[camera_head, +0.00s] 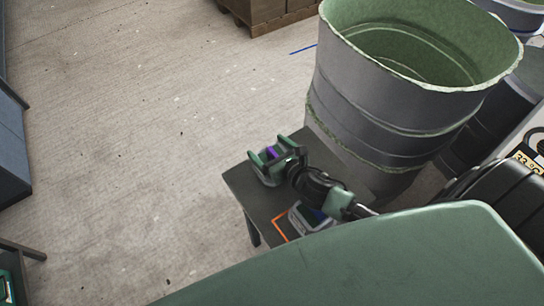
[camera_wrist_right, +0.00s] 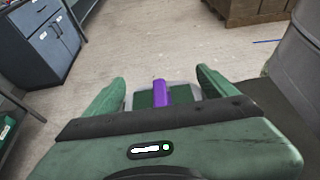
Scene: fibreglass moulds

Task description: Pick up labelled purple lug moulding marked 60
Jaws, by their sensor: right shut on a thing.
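The purple lug moulding (camera_head: 271,153) is at the left end of a small dark table, a grey-edged piece with a purple lug. In the right wrist view its purple lug (camera_wrist_right: 161,93) stands midway between the fingers, with green and grey surfaces around it. My right gripper (camera_head: 276,152) is shut on this moulding, its green fingers on either side. I cannot read a number on it, and cannot tell whether it touches the table. My left gripper is out of view.
The dark table (camera_head: 237,184) carries an orange outline (camera_head: 279,229) and another grey piece (camera_head: 299,222), partly behind my arm. A large grey tub (camera_head: 350,90) with a green inside stands close behind. Open floor lies left; a blue-grey cabinet (camera_wrist_right: 45,42) is at far left.

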